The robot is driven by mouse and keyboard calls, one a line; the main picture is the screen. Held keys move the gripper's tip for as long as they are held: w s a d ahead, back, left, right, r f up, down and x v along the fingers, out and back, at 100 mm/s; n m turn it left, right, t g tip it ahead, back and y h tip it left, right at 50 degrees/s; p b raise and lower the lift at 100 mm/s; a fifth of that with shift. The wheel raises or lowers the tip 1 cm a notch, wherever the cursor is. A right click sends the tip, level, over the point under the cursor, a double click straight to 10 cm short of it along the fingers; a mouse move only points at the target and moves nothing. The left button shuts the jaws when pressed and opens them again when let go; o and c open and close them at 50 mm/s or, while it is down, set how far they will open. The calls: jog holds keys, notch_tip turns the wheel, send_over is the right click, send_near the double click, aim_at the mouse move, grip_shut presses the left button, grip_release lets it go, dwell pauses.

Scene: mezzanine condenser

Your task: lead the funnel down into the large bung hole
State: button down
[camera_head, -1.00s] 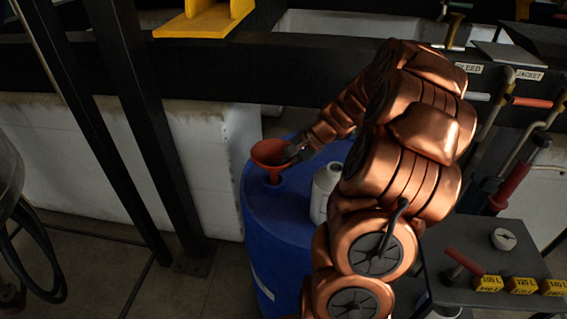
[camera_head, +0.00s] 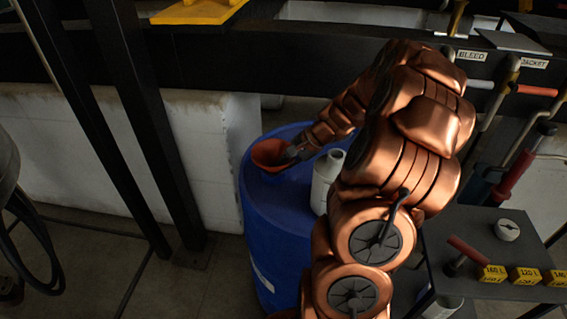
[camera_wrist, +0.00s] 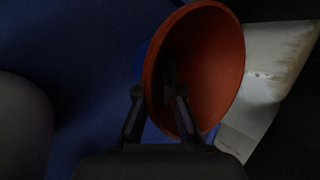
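The orange-red funnel (camera_head: 267,153) is at the top of the blue drum (camera_head: 263,225), near its left side. It leans, and its stem and the bung hole are hidden in the head view. My gripper (camera_head: 291,154) is at the funnel's right side. In the wrist view, the funnel's wide mouth (camera_wrist: 215,65) fills the middle right. My gripper (camera_wrist: 160,92) has its two fingers apart there, one by the left rim and one over the bowl, with part of the funnel between them. The contact itself is dark.
A pale bottle (camera_head: 325,181) stands on the drum right of the funnel, close to my arm. A dark table (camera_head: 470,228) with yellow marked blocks (camera_head: 525,275) is at the right. Black posts (camera_head: 150,130) stand left of the drum.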

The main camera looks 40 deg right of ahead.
jog(key=shift+f, duration=0.15)
jog(key=c, duration=1.2)
grip_release()
jog(key=shift+c, duration=0.2)
jog(key=v, duration=1.2)
